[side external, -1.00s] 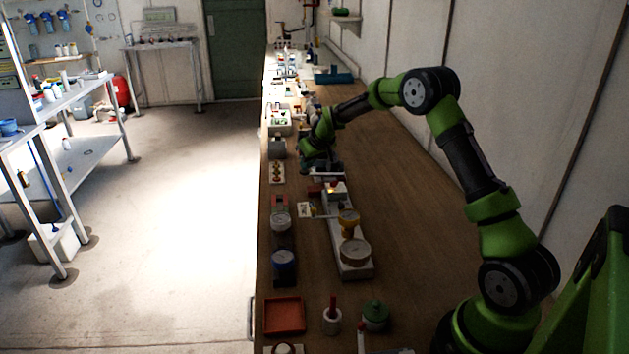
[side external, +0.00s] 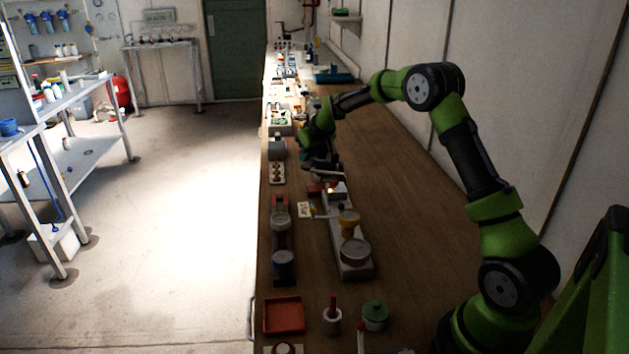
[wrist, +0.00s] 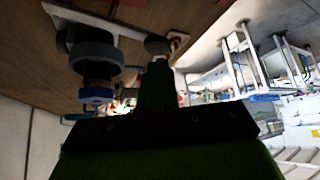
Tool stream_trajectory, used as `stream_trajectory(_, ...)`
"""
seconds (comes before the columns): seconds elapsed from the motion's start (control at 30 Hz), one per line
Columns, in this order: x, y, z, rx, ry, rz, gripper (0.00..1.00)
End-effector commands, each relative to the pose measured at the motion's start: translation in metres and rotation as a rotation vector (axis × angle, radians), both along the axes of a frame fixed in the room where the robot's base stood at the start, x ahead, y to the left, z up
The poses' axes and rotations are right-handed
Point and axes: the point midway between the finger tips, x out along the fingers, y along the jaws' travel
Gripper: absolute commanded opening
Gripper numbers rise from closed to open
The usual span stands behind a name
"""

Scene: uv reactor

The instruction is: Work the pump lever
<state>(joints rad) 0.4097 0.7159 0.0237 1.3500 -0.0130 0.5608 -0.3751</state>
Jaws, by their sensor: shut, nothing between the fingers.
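My gripper (side external: 318,164) is low over the far half of the bench, and its fingers are dark and small in the side view. In the wrist view the gripper (wrist: 157,78) is shut with nothing visible between its fingers. A thin grey bar (side external: 334,174), which may be the pump lever, slants just beside the fingertips; I cannot tell whether they touch it. In the wrist view a round dark knob (wrist: 158,44) is close to the fingertips. A dark cylinder with a blue ring (wrist: 97,92) stands left of them.
On the near side a long pale base (side external: 356,270) carries round parts and a yellow one. The wall bounds the right; bare bench lies between.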

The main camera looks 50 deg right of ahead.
Motion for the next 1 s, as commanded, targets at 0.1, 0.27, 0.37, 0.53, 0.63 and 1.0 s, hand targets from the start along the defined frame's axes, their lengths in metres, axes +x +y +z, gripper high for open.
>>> stream_trajectory(0.1, 0.0, 0.0, 0.003, 0.0, -0.001, 0.0, 0.0)
stream_trajectory(0.27, 0.0, 0.0, 0.019, -0.002, -0.002, 0.0, 0.0)
stream_trajectory(0.37, 0.0, 0.0, 0.029, -0.002, -0.002, 0.0, 0.0)
stream_trajectory(0.53, 0.001, 0.0, 0.046, -0.002, -0.003, 0.0, 0.0)
stream_trajectory(0.63, 0.0, 0.0, 0.054, -0.002, -0.002, 0.0, 0.0)
stream_trajectory(1.0, 0.0, 0.0, 0.06, 0.0, 0.0, 0.0, 0.0)
